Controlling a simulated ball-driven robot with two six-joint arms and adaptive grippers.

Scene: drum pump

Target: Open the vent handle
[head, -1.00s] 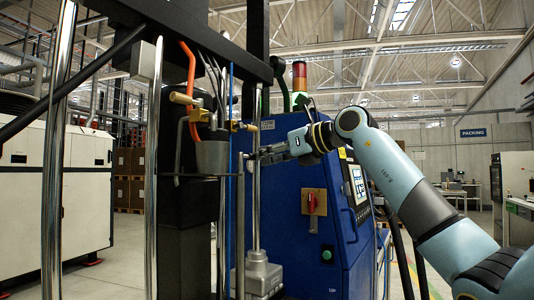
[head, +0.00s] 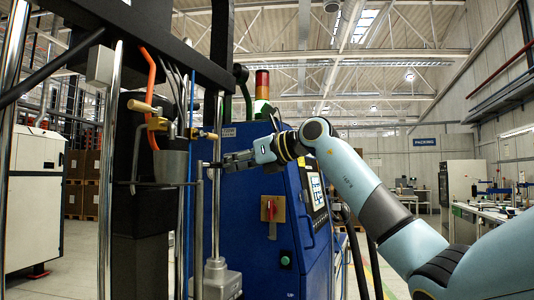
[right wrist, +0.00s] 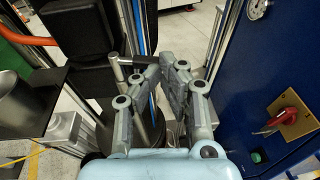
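A dark lever, which looks like the vent handle (right wrist: 142,60), sticks out sideways from a thin grey post (right wrist: 117,70) in the right wrist view. In the head view the post (head: 199,210) stands beside the chrome tube. My right gripper (head: 226,163) reaches in from the right at the height of the post's top. In the right wrist view its grey fingertips (right wrist: 174,63) are close together beside the lever's free end. I cannot tell whether they touch it or how far they are closed. My left gripper is out of view.
A blue machine cabinet (head: 245,225) with a red switch (head: 269,208) stands close behind and right of my right gripper. A metal cup (head: 172,158), brass valves (head: 158,123) and upright tubes stand to the left. A heavy dark beam (head: 160,35) crosses above.

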